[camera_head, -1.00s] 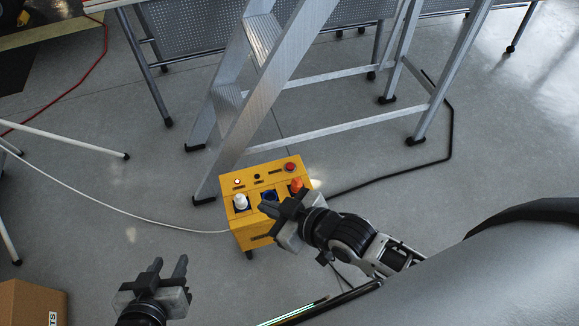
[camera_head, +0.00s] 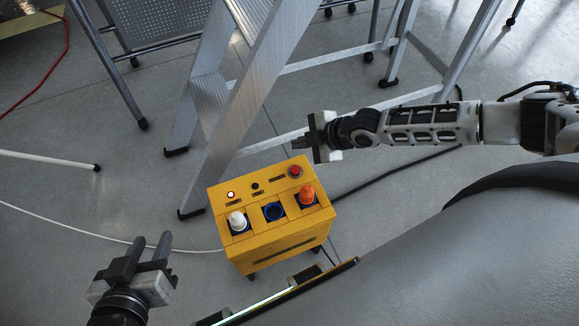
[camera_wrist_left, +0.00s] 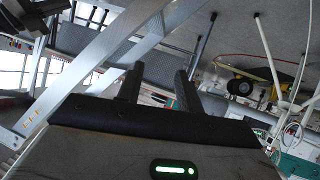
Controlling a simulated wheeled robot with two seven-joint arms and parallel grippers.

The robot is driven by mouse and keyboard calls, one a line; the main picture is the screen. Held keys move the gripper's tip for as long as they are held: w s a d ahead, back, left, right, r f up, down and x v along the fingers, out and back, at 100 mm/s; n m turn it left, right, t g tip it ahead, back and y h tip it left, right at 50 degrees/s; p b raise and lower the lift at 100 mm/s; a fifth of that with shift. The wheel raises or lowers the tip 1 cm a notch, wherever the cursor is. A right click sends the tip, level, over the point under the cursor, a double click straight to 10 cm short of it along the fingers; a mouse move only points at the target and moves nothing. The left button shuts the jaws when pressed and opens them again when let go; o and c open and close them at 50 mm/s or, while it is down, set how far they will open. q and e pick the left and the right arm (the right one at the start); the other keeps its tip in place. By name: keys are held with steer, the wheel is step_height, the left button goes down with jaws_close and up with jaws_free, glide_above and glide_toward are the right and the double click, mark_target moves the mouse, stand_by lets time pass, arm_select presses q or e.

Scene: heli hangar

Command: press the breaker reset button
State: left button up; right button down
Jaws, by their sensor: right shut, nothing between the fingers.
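A yellow breaker box (camera_head: 285,240) stands on the floor in the middle of the head view. Its sloped top carries a red round button (camera_head: 295,171), a small black knob (camera_head: 255,186) and a small lit lamp (camera_head: 231,194). I cannot read the labels, so I cannot tell which one is the reset. Below them are a white plug (camera_head: 237,221), an empty blue socket (camera_head: 273,211) and an orange plug (camera_head: 307,195). My right gripper (camera_head: 312,137) is shut and empty, past the box's upper right corner, apart from the red button in the picture. My left gripper (camera_head: 150,250) is open and empty, left of the box.
An aluminium ladder (camera_head: 250,90) stands right behind the box. A white cable (camera_head: 100,236) runs across the floor to the box from the left, and a black cable (camera_head: 395,171) lies at the right.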

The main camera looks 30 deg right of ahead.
mark_target(299, 171)
arm_select(q)
steer(key=shift+s, duration=0.1)
arm_select(e)
steer(key=shift+f, duration=0.1)
